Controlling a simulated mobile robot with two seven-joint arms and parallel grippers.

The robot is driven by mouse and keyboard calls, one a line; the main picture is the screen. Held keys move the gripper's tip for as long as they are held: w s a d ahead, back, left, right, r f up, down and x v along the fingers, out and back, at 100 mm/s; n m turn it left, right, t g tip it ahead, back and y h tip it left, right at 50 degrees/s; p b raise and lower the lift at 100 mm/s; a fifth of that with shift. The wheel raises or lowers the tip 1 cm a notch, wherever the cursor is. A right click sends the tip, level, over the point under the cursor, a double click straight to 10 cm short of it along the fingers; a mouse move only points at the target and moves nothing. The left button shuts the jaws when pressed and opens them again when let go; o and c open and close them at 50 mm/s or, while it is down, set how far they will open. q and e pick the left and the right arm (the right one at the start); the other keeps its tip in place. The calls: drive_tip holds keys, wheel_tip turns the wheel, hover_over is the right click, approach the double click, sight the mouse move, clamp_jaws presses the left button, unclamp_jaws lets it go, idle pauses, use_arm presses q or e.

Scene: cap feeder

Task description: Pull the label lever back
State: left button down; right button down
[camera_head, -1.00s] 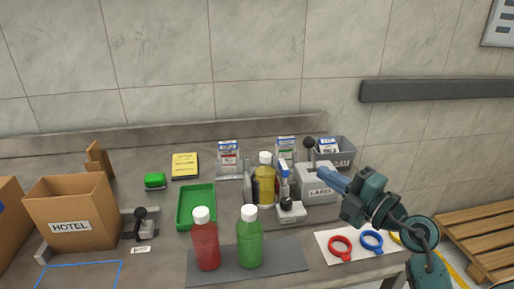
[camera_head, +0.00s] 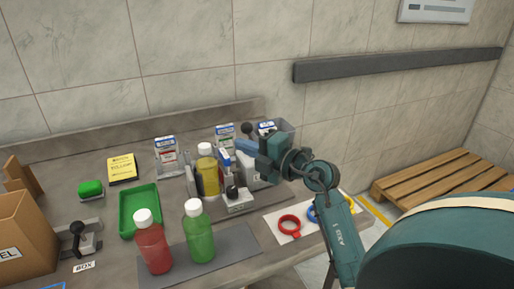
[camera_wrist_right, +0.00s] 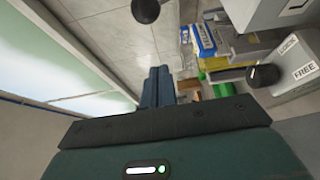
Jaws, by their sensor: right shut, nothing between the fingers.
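The label lever's black ball knob (camera_head: 247,128) stands up behind the grey label box (camera_head: 250,178), which is partly hidden by my right arm. My right gripper (camera_head: 241,146) is shut and empty, its blue fingers pointing left just below and in front of the knob. In the right wrist view the closed fingers (camera_wrist_right: 157,78) point up the picture. The black knob (camera_wrist_right: 146,10) is beyond their tips and apart from them. I cannot tell the exact depth gap. My left gripper is out of view.
A yellow-filled bottle (camera_head: 207,175) and a small black-knobbed lever unit (camera_head: 238,203) stand left of the label box. Red (camera_head: 154,248) and green (camera_head: 199,235) bottles stand in front. Coloured rings (camera_head: 289,225) lie at right.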

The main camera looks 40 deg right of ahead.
drive_tip(key=w+d, duration=0.1)
drive_tip(key=w, duration=0.2)
drive_tip(key=w+d, duration=0.1)
drive_tip(key=shift+w+d, duration=0.3)
drive_tip(key=shift+d, duration=0.05)
drive_tip(key=shift+d+r, duration=0.1)
drive_tip(key=shift+r, duration=0.05)
